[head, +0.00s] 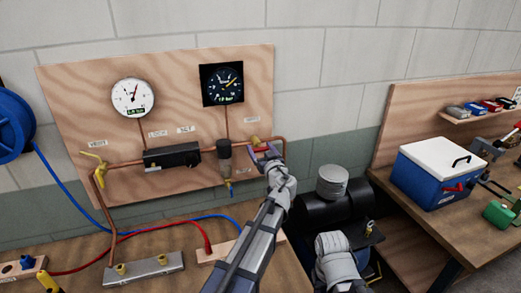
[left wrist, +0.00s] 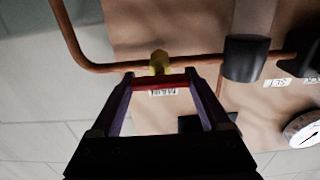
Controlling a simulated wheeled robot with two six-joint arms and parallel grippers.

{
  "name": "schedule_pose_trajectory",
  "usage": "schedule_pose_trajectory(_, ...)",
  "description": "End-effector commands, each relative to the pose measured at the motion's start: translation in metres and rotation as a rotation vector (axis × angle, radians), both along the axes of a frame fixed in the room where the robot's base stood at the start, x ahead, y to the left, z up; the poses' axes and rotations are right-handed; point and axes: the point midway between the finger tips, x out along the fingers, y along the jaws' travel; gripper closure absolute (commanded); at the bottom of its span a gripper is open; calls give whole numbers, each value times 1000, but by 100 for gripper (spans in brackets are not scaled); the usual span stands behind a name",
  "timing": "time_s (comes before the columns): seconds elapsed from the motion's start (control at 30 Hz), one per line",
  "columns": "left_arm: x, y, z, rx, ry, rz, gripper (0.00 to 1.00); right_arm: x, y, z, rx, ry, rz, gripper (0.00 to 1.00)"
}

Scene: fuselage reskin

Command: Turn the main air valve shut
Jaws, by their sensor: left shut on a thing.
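The main air valve has a yellow body (left wrist: 159,61) on the copper pipe and a red handle (left wrist: 161,83). In the left wrist view the handle lies across between my fingers, roughly along the pipe. A small label, upside down here, sits beside it. My left gripper (head: 265,150) is at the pipe's right end on the board, and it also shows in the left wrist view (left wrist: 160,90). It is shut on the red handle, which it mostly hides in the head view. My right gripper is not clearly in view; only a grey part of my right arm shows.
The wooden board (head: 75,95) carries a white gauge (head: 133,97), a black gauge (head: 222,84), a dark block (head: 172,156) and a yellow-handled valve (head: 93,158). Blue and red hoses cross the bench. A black tank (head: 318,211) stands right of my left arm; a blue cooler (head: 437,180) sits farther right.

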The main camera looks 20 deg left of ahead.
Motion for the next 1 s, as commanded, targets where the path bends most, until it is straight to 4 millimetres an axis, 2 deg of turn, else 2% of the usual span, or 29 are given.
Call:
schedule_pose_trajectory(0.03,0,0,0,0,0,0,51,0,0,0,0,0,0,50)
schedule_pose_trajectory(0.27,0,0,0,0,0,0,76,0,0,0,0,0,0,50)
schedule_pose_trajectory(0.63,0,0,0,70,47,0,76,0,0,0,0,0,0,50)
schedule_pose_trajectory(1.0,1,-1,-1,332,224,0,76,0,0,0,0,0,0,50)
